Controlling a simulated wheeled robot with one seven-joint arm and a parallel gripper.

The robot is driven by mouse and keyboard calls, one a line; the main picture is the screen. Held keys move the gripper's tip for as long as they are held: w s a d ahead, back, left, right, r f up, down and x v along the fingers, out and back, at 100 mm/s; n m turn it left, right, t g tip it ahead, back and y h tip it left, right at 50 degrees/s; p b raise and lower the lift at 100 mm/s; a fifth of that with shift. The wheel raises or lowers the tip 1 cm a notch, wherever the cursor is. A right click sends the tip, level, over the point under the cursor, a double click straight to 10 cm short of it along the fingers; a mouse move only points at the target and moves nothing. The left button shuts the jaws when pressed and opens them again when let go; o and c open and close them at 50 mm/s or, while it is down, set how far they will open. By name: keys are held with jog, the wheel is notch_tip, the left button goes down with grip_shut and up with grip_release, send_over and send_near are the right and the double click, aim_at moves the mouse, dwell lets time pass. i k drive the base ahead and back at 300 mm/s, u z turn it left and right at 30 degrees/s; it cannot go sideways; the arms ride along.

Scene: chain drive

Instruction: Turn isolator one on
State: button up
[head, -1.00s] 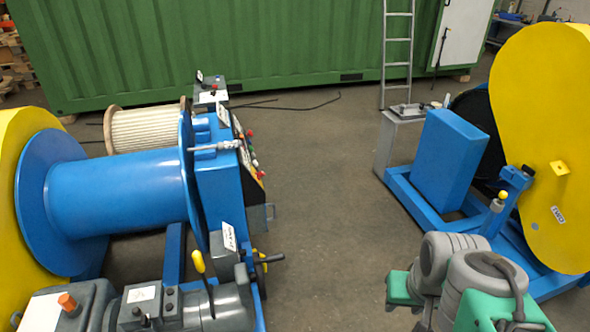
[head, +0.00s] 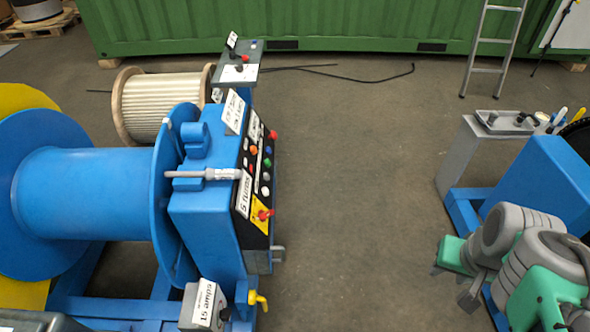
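The blue winch frame's control panel (head: 256,185) carries several coloured buttons. A red rotary handle on a yellow plate (head: 262,214) sits at its lower end and looks like an isolator switch. I cannot read a label naming it isolator one, nor tell its on or off position. A grey box marked "15 amps" (head: 205,306) stands below, with a dark knob on its side. My folded green and grey arm is at the lower right, well apart from the panel. A grey end part (head: 471,293), perhaps my gripper, hangs below it; its fingers are not clear.
A large blue drum (head: 85,195) is left of the panel. A cream-coloured reel (head: 145,105) and a grey control box (head: 238,68) stand behind. A yellow lever (head: 258,300) juts out low. Blue machinery (head: 555,190) is at right. The floor (head: 350,190) between is clear.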

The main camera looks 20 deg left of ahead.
aim_at(263, 215)
jog(key=i, duration=1.3)
jog(key=u, duration=4.7)
